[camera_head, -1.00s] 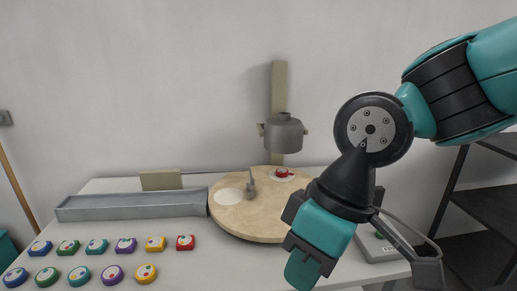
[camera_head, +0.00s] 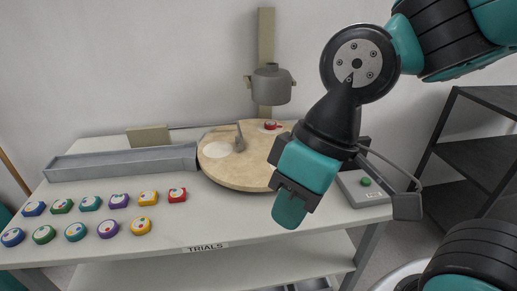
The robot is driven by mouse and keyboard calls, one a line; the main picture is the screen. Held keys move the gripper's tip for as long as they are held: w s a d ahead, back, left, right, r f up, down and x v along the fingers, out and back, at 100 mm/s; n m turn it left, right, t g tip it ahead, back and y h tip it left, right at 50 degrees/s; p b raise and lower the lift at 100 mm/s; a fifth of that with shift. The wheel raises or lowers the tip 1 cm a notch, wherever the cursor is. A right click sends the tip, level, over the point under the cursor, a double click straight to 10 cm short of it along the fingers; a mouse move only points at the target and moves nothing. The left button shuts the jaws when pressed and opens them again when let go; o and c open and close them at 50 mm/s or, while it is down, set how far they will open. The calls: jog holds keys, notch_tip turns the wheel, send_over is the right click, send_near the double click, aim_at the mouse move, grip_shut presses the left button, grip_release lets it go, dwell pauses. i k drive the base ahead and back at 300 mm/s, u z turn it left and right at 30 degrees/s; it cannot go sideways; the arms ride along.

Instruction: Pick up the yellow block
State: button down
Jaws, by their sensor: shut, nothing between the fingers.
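A square yellow block (camera_head: 148,198) with coloured dots on top sits on the left half of the table, in the back row between a purple block and a red block (camera_head: 177,195). A round yellow piece (camera_head: 140,227) lies just in front of it. My gripper (camera_head: 289,212) is shut and empty, pointing down in the picture to the right of the blocks and well apart from them. Its teal finger shows in front of the table; the other finger is hidden behind it.
Several other coloured pieces stand in two rows at the table's left. Behind them are a grey trough (camera_head: 120,164) and a round wooden turntable (camera_head: 232,178) under a grey hanging vessel (camera_head: 271,85). A box with a green button (camera_head: 362,188) is at right. The table's front middle is clear.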

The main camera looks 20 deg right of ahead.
aim_at(149, 198)
jog(key=z, duration=0.1)
jog(key=k, duration=0.35)
jog(key=u, duration=1)
jog(key=i, duration=1.2)
jog(key=u, duration=0.75)
